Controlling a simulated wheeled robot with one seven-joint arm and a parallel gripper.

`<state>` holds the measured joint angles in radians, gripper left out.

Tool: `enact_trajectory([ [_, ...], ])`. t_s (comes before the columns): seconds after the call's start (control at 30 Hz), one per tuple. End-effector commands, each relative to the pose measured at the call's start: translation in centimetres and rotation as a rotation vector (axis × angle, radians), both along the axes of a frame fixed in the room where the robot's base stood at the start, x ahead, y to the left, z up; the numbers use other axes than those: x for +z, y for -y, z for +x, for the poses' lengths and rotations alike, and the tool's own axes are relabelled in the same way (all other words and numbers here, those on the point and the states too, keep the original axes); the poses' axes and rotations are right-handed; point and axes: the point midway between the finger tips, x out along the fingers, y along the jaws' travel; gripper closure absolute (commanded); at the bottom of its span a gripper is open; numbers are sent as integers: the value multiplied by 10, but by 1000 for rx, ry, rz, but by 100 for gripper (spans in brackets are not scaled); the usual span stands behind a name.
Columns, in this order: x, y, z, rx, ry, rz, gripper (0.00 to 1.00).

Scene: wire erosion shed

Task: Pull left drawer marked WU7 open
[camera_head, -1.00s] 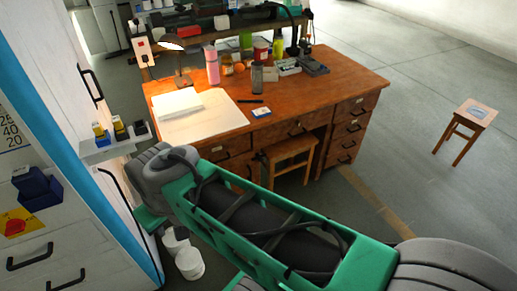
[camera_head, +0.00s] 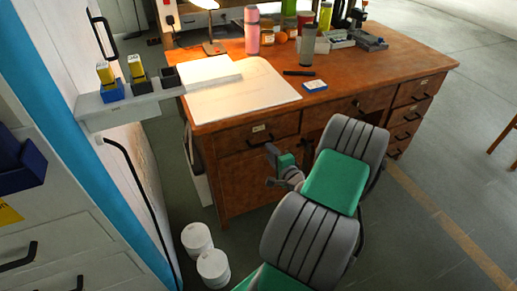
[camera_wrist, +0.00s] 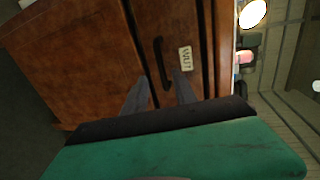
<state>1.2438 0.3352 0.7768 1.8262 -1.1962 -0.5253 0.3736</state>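The left drawer (camera_head: 236,139) is the upper left drawer of the brown wooden desk and appears closed. Its pale label (camera_head: 259,128) reads WU7 in the wrist view (camera_wrist: 186,59), where the picture is turned sideways. Its dark bar handle (camera_wrist: 160,62) runs beside the label. In the wrist view my gripper (camera_wrist: 160,78) is open, with its two grey fingers pointing at the drawer front on either side of the handle's line. The fingertips look close to the handle, but I cannot tell whether they touch it. In the head view my arm partly covers the desk front.
The desk top (camera_head: 225,115) holds a paper pad, a lamp, a pink bottle (camera_head: 252,30) and several jars. Two white tubs (camera_head: 212,268) stand on the floor at lower left. A white cabinet with a small shelf (camera_head: 130,107) stands at the left.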

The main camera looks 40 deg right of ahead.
Motion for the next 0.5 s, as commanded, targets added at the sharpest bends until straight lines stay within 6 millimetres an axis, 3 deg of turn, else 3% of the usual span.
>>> enact_trajectory([
  [0.3, -9, 22, 48, -12, -1, -7, 67],
  [0.5, -13, 27, 65, -12, -1, -4, 67],
])
